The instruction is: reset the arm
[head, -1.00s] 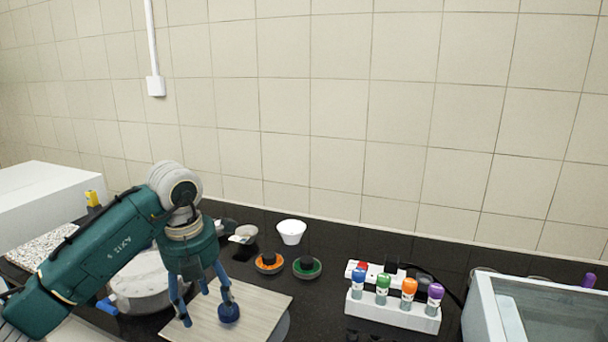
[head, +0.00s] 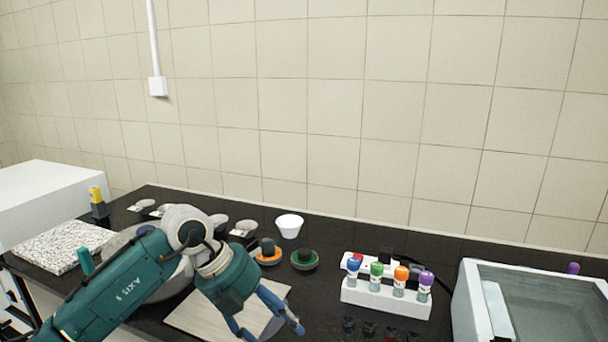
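My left arm comes in from the lower left. Its gripper (head: 266,328) hangs over the right part of a pale wooden board (head: 190,318), its blue fingers spread apart with nothing visible between them. The lower finger tips are partly cut off by the bottom edge. My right gripper is not in view.
A white rack (head: 385,298) of several colour-capped bottles stands right of centre. A white cup (head: 289,226), an orange-rimmed disc (head: 268,259) and a green-rimmed disc (head: 305,261) stand behind the gripper. A clear-lidded box (head: 530,305) is at right.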

